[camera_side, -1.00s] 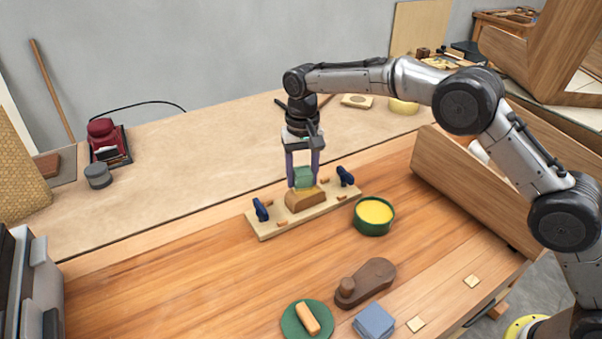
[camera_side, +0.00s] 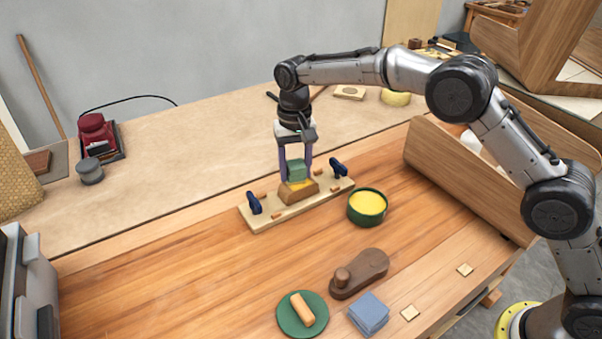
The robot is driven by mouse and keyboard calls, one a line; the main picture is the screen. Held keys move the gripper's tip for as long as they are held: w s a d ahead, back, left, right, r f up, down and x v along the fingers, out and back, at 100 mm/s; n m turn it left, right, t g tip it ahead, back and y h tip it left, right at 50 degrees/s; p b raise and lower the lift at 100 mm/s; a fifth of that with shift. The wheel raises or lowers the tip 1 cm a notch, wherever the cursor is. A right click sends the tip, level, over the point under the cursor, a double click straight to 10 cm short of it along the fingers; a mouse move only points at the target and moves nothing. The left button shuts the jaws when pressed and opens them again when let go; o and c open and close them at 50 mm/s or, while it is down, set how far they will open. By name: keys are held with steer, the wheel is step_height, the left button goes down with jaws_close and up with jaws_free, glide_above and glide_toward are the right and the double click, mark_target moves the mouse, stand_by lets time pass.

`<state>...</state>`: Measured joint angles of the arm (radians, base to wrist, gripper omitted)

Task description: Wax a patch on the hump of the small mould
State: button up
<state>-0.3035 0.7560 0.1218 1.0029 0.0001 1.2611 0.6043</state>
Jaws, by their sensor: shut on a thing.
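The small mould (camera_side: 298,195) is a brown wooden hump on a pale board (camera_side: 268,221), with a dark blue clamp at each end. A yellow patch (camera_side: 298,185) shows on top of the hump. My gripper (camera_side: 296,168) points down over the mould, its purple fingers shut on a green block (camera_side: 297,172). The block is at the top of the hump, at the back edge of the yellow patch; I cannot tell whether it touches. A green round tin (camera_side: 367,219) of yellow wax (camera_side: 367,202) stands open to the right of the board.
Nearer the front are a brown wooden shape (camera_side: 362,271), a green dish (camera_side: 287,324) with a tan bar (camera_side: 302,309), a folded blue cloth (camera_side: 369,314) and two small pale squares. A long wooden piece (camera_side: 465,190) stands at the right. The bench's left-middle is clear.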

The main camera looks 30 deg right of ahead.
steer(key=shift+w, duration=1.05)
steer(key=shift+s, duration=3.05)
steer(key=shift+s+r, duration=0.1)
steer(key=shift+r, duration=0.05)
step_height(320, 180, up, 8)
